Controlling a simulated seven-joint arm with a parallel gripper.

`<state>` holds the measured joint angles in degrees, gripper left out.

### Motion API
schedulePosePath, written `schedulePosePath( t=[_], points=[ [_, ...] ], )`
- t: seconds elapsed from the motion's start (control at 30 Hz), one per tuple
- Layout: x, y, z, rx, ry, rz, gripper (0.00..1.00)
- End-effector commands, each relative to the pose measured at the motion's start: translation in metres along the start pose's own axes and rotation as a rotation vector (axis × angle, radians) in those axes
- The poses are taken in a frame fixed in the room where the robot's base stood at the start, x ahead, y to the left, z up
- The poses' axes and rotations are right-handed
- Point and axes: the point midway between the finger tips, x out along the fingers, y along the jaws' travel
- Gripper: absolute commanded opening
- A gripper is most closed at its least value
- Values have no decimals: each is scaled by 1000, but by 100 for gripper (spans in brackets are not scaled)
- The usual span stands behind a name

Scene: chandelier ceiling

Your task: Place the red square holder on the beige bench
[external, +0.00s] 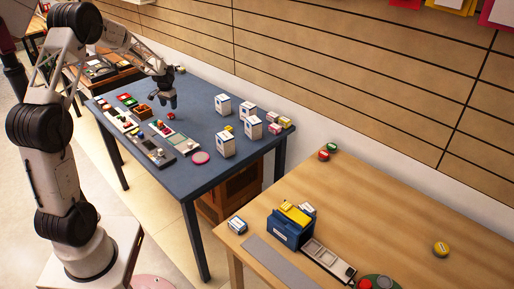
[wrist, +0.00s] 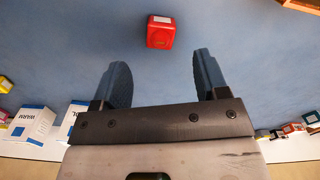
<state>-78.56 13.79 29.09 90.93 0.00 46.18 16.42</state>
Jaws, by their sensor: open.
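The red square holder (wrist: 160,32) lies on the blue tabletop ahead of my fingertips in the wrist view. It looks like a small red block with a pale label on its upper edge. In the external view a small red item (external: 171,115) just below the fingers appears to be the same holder. My gripper (external: 169,102) is open and empty above the blue table. In the wrist view the gripper's two fingers (wrist: 160,68) are spread apart, with the holder beyond them and not between them. The beige bench (external: 390,205) is the light wooden table at the lower right.
The blue table (external: 205,175) also bears several white boxes (external: 223,105), trays of small items (external: 160,130) and a pink disc (external: 201,157). The bench holds a blue bin (external: 287,230), a grey tray (external: 325,260) and several round tins. Its middle and right are mostly clear.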

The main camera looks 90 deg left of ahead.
Motion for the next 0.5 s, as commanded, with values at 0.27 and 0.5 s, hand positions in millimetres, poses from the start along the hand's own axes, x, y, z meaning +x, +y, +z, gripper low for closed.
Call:
schedulePosePath(
  t=[0.27, 0.5],
  points=[
    [16, 0, 1, 0, -2, 1, 67],
    [43, 0, 1, 0, -2, 0, 67]
  ],
)
